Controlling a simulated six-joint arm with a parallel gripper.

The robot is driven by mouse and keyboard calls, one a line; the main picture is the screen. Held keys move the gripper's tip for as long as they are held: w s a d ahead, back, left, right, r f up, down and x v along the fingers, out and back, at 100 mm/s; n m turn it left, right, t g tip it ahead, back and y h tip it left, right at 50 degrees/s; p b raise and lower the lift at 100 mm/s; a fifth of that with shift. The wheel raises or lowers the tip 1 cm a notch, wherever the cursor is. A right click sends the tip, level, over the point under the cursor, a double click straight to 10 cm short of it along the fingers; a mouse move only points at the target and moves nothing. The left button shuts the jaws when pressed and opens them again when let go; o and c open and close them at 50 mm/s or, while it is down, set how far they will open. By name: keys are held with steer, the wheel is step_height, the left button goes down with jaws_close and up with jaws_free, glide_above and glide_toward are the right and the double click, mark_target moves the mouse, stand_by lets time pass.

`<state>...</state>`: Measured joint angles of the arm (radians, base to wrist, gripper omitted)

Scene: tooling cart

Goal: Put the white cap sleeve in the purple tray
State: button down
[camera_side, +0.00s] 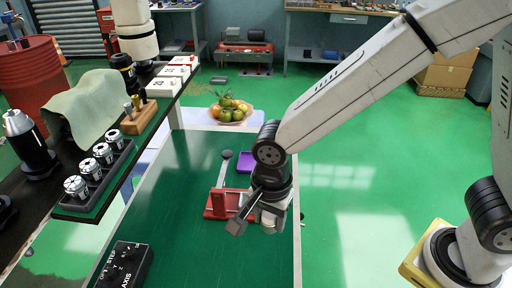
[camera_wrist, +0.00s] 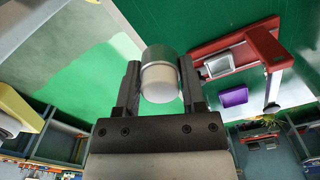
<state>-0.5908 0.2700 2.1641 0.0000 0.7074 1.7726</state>
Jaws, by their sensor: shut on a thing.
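The white cap sleeve (camera_wrist: 161,84) is a short cylinder with a white end and a grey, metallic-looking band. In the wrist view my gripper (camera_wrist: 160,76) is shut on it, one dark finger on each side. The purple tray (camera_wrist: 233,97) is to the right of the sleeve in that view. In the side view the purple tray (camera_side: 244,167) lies on the green table top, behind and left of my gripper (camera_side: 268,218). I see nothing in the tray.
A red fixture (camera_side: 218,205) with an upright arm stands on the green table (camera_side: 180,215), close to my gripper and left of it. A bowl of fruit (camera_side: 230,112) is behind the tray. A black control box (camera_side: 125,266) lies front left. The table's right edge is near my gripper.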

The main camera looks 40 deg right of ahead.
stand_by(0.6)
steer(key=w+d+m, duration=1.3)
steer(key=w+d, duration=0.1)
steer(key=d, duration=0.4)
glide_above(251, 163)
steer(key=s, duration=0.2)
step_height(251, 163, down, 7)
steer(key=shift+w+f, duration=0.1)
steer(key=shift+f, duration=0.05)
steer(key=shift+w+a+f, duration=0.1)
steer(key=shift+w+f, duration=0.5)
steer(key=shift+f, duration=0.05)
steer(key=shift+w+f, duration=0.25)
steer(key=shift+f, duration=1.55)
